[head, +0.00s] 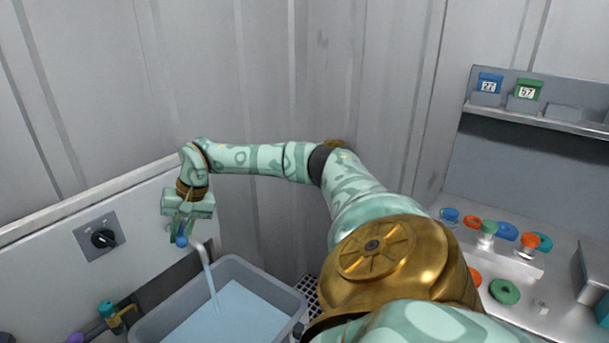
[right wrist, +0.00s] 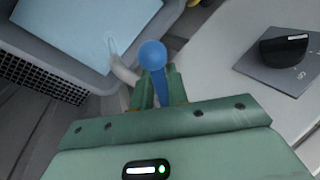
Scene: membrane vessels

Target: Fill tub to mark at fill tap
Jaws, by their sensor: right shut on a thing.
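A grey tub (head: 287,293) stands below the fill tap, with pale blue water (head: 232,312) in it. A thin stream of water (head: 209,280) falls from the spout into the tub. My right gripper (head: 182,235) is above the tub's far left side, shut on the tap's blue-knobbed lever (head: 181,241). In the right wrist view the blue lever (right wrist: 153,56) stands between the fingers, with the tub (right wrist: 68,42) beyond it. I cannot make out a fill mark on the tub. My left gripper is not in view.
A black dial (head: 103,238) is on the left wall panel. A teal and yellow valve (head: 116,315) is at lower left. At right, a metal counter holds coloured knobs and rings (head: 505,291), below a shelf with numbered blue (head: 489,84) and green (head: 527,90) blocks.

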